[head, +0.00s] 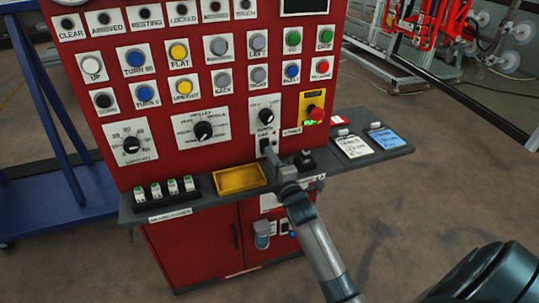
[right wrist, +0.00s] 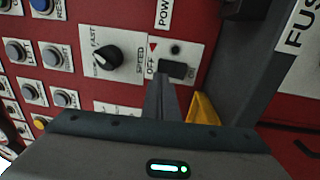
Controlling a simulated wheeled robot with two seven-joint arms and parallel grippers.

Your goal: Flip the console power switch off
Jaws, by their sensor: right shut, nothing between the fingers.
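The console (head: 215,110) is a red cabinet with a dark shelf. Its power switch (head: 265,143) is a dark lever on a white plate, below the speed knob. In the right wrist view the black switch lever (right wrist: 175,70) shows beside the letters OFF, with POWER printed on the plate. My right gripper (head: 270,154) is shut and empty, its fingertips just at the lever from below. In the right wrist view the closed fingers (right wrist: 163,84) overlap the plate's edge; I cannot tell whether they touch the lever. My left gripper is not in view.
A yellow tray (head: 240,179) and several green-topped items (head: 165,188) stand on the shelf (head: 375,151). A small black joystick (head: 305,161) is close to the right of my gripper. A red emergency button (head: 315,112) sits above it. A blue frame (head: 65,130) stands left.

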